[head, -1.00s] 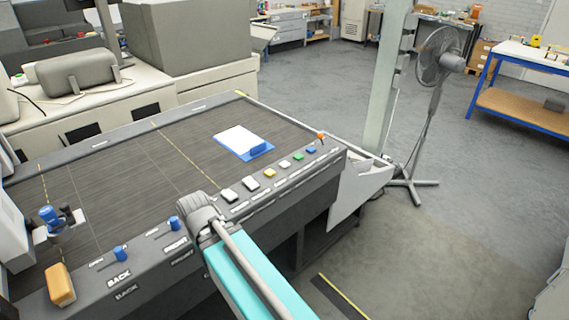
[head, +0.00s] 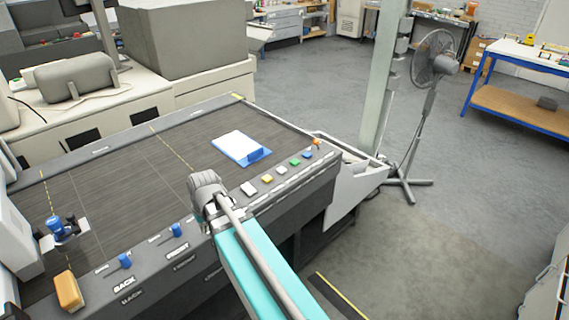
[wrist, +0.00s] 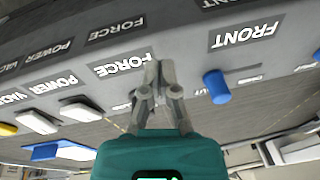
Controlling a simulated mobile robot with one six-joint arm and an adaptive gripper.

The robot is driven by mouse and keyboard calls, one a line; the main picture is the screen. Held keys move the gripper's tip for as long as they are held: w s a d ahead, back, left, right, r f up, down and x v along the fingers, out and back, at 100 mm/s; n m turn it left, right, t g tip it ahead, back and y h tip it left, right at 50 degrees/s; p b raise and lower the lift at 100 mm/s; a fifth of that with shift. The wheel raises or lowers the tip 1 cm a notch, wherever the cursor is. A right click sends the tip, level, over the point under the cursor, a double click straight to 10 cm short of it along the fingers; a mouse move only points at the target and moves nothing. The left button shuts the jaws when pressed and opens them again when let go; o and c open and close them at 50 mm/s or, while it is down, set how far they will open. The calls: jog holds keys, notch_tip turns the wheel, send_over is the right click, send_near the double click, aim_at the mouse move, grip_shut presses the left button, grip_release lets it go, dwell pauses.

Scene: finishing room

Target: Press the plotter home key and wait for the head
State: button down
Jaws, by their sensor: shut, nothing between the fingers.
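The plotter has a dark flat bed (head: 100,180) and a front rail with a row of keys. In the head view a white key (head: 249,188), yellow key (head: 266,178), green key (head: 295,161) and blue key (head: 307,154) show; my arm covers part of the row to their left. My gripper (wrist: 160,68) is shut and empty in the wrist view, its fingertips over the rail beside the FORCE label (wrist: 120,66). White keys (wrist: 85,111) lie left of the fingers, apart from them. No HOME label is readable. The blue-topped plotter head (head: 60,228) is at the bed's left end.
A blue knob (wrist: 216,86) stands right of the fingers by the FRONT label (wrist: 245,36). A blue clipboard (head: 241,148) with white paper lies on the bed. An orange block (head: 68,291) sits at the front left. A fan (head: 430,70) stands beyond the plotter's right end.

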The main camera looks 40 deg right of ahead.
aim_at(278, 168)
jog(key=shift+m+t+y, duration=0.5)
jog(key=shift+m+t, duration=0.1)
jog(key=shift+t, duration=0.1)
jog(key=w+d, duration=0.1)
jog(key=d, duration=0.1)
jog(key=w+d+r, duration=0.1)
jog(key=w+d, duration=0.1)
jog(key=d, duration=0.1)
jog(key=w+d+p, duration=0.1)
jog(key=w+d, duration=0.1)
jog(key=shift+d+r, duration=0.25)
jog(key=shift+r, duration=0.15)
jog(key=w+d+r, duration=0.1)
jog(key=d, duration=0.2)
jog(key=w+d+m+t, duration=0.1)
jog(key=d, duration=0.3)
jog(key=w+d+r+t+p, duration=0.1)
jog(key=w+d, duration=0.1)
jog(key=d, duration=0.2)
jog(key=shift+r+m+y, duration=0.3)
jog(key=shift+r+m, duration=0.05)
jog(key=shift+m, duration=0.05)
jog(key=w+d+r+m+t+h+p, duration=0.1)
jog(key=d+r+m+t, duration=0.2)
jog(key=d, duration=1.6)
jog(key=shift+d+r+t+p, duration=0.35)
jog(key=shift+r+t, duration=0.15)
jog(key=shift+r, duration=0.4)
jog(key=shift+f, duration=0.15)
